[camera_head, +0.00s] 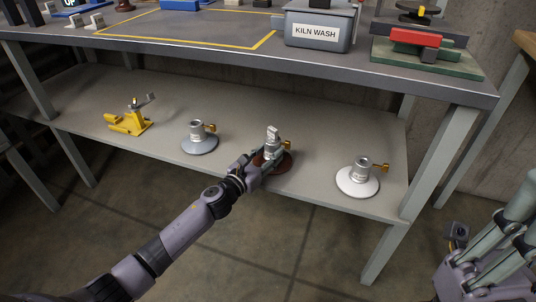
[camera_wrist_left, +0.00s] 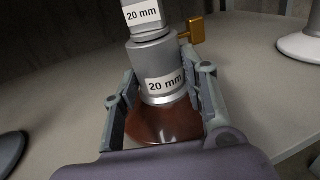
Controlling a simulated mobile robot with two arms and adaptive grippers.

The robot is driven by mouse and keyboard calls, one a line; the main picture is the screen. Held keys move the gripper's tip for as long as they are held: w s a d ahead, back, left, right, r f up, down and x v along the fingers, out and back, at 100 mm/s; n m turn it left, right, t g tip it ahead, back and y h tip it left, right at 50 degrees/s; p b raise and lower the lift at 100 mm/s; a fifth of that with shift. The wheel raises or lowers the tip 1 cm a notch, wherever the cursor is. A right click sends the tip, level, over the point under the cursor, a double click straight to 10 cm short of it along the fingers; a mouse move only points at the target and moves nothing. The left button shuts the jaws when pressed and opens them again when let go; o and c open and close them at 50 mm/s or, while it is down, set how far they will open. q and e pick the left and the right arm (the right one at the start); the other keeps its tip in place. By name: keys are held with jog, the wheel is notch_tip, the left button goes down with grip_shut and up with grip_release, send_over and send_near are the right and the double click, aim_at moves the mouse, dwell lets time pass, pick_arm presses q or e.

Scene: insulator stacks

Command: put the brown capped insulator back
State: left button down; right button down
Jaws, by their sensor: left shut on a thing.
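The brown capped insulator (camera_head: 285,166) has a glossy brown disc with a grey metal cap and pin on top. It is at the front part of the lower shelf (camera_head: 240,163), upright; I cannot tell whether its underside touches the shelf. My left gripper (camera_head: 266,162) is shut on it. In the left wrist view, the fingers (camera_wrist_left: 160,105) stand on both sides of its cap, just above the brown disc (camera_wrist_left: 160,125). Labels on cap and pin read "20 mm", and a brass piece sticks out right. My right gripper (camera_head: 497,245) is partly in view at lower right; its fingertips are unclear.
On the lower shelf, a grey-blue insulator (camera_head: 199,140) and a yellow tool (camera_head: 130,120) stand left, and a white insulator (camera_head: 358,178) stands right. The tabletop above holds a "KILN WASH" bin (camera_head: 319,30) and a red-and-green device (camera_head: 420,50). A table leg (camera_head: 385,250) stands at front right.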

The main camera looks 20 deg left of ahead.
pick_arm(q)
jog(key=c, duration=1)
grip_release()
jog(key=shift+o, duration=0.2)
